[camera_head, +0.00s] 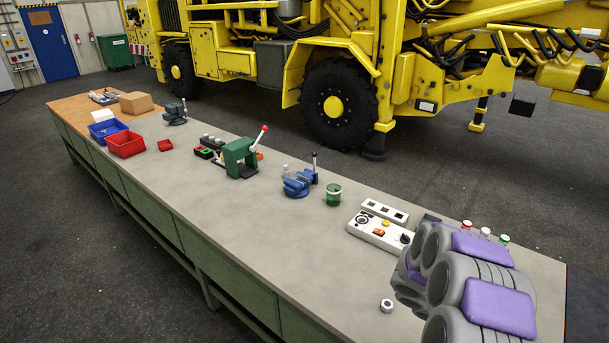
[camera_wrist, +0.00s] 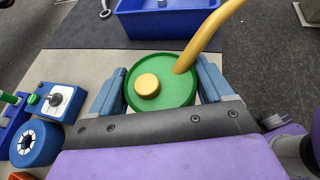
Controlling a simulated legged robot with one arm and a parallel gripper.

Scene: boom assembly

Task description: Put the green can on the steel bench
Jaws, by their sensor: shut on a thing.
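The green can shows from above in the wrist view (camera_wrist: 172,103). It has a round green top, a yellow cap and a curved yellow spout. My gripper (camera_wrist: 161,88) has its blue-grey fingers on either side of the can and is shut on it. I cannot tell whether the can touches a surface below. In the head view my arm is at the lower right, and the fingers and held can are not visible. A long bench with a grey top and green sides (camera_head: 250,225), seemingly the steel bench, runs across the head view.
The head view shows a green jar (camera_head: 333,194), blue vise (camera_head: 299,182), white control box (camera_head: 380,231) and nut (camera_head: 387,305) on the bench. Much of its near top is clear. In the wrist view, a blue bin (camera_wrist: 165,22) lies beyond the can and a blue tool (camera_wrist: 36,143) at left.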

